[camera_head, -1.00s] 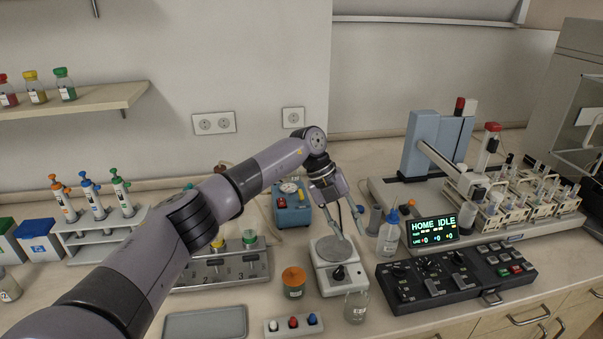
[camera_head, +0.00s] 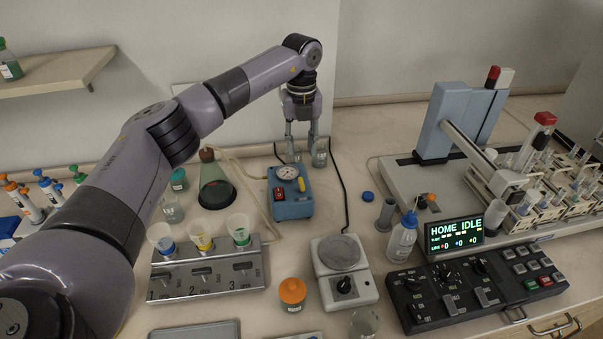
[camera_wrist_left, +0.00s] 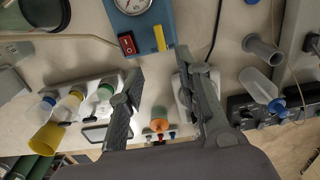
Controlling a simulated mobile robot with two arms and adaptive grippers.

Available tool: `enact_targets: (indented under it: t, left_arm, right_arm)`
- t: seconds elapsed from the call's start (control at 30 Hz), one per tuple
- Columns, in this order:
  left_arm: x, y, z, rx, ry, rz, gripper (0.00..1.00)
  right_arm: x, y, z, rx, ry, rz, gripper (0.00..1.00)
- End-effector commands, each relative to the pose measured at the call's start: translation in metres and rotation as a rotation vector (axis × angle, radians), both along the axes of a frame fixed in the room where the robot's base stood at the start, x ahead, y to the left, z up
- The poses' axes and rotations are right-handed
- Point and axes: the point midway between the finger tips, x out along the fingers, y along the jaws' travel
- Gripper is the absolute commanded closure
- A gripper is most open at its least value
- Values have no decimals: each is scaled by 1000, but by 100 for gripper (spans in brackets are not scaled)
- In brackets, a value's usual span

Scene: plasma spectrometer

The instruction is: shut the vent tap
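The blue pump box (camera_head: 291,206) stands on the bench with a round gauge (camera_head: 287,172) and a red switch (camera_head: 279,194). A yellow lever (camera_head: 300,184), which looks like the vent tap, sits beside the switch. In the left wrist view the yellow lever (camera_wrist_left: 159,38) is right of the red switch (camera_wrist_left: 127,43) and points roughly along the picture's height. My left gripper (camera_head: 304,157) points down near the back of the box in the head view. In the left wrist view its fingers (camera_wrist_left: 159,65) are apart with nothing between them. They do not visibly touch the lever. My right gripper is not in view.
A flask (camera_head: 215,188) with a hose stands left of the box. The filter manifold (camera_head: 207,279) with funnels is front left. A hotplate (camera_head: 343,270) and orange-capped jar (camera_head: 292,294) are in front. A black cable runs right of the box.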

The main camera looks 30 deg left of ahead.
Motion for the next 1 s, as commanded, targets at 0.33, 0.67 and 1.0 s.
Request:
enact_targets:
  t: [0.33,0.67,1.0]
  left_arm:
    - [-1,0,-74,-2,4,1,68]
    - [0,0,-114,-1,0,0,68]
    - [0,0,-117,-2,-1,0,70]
  right_arm:
    - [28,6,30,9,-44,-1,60]
    - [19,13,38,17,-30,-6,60]
    - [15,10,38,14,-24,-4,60]
